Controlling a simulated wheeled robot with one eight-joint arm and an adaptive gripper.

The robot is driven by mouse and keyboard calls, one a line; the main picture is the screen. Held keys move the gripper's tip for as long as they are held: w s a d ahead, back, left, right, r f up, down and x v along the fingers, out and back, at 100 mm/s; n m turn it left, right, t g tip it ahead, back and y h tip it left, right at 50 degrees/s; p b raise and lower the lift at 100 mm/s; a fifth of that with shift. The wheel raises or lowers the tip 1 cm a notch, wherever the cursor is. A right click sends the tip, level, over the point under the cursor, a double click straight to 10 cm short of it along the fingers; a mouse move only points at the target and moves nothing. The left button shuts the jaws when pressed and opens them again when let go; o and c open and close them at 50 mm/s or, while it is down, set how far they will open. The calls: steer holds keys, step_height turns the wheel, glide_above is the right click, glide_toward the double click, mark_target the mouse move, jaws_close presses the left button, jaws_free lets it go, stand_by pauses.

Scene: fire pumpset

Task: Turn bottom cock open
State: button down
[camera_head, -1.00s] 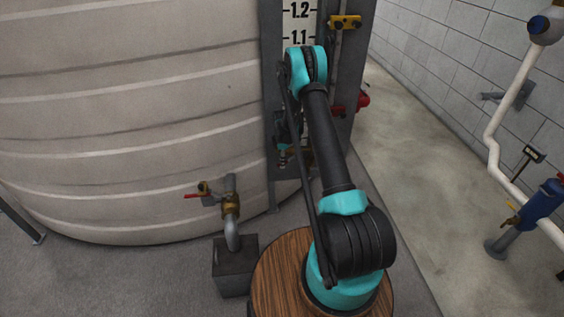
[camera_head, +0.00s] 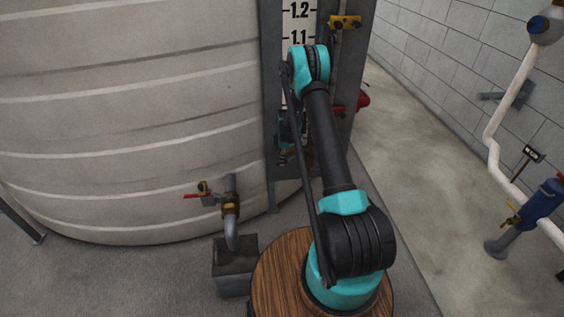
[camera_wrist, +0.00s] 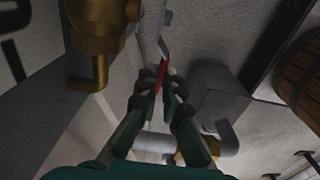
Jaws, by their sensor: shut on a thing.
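In the wrist view, my gripper (camera_wrist: 159,88) has its dark green fingers close together on a thin red lever (camera_wrist: 163,72). I take this lever to be the handle of the bottom cock. It runs up from between the fingertips towards a grey pipe (camera_wrist: 150,35); the cock's body is not clearly visible. In the head view, my arm covers most of the foot of the level gauge (camera_head: 301,25), where my wrist is. The fingers and the lever cannot be made out there.
A brass valve with a red lever (camera_head: 230,200) stands left of my arm, on a pipe into a dark block (camera_head: 235,262). The big pale tank (camera_head: 130,120) fills the left. A brass fitting (camera_wrist: 98,35) is close to my gripper.

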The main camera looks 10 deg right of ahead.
steer(key=shift+d+r+y, duration=0.1)
steer(key=shift+r+y, duration=0.45)
steer(key=shift+y, duration=0.45)
steer(key=shift+r+y, duration=0.55)
steer(key=shift+y, duration=0.45)
steer(key=c, duration=1.7)
jaws_free()
steer(key=v, duration=1.2)
steer(key=shift+r, duration=0.1)
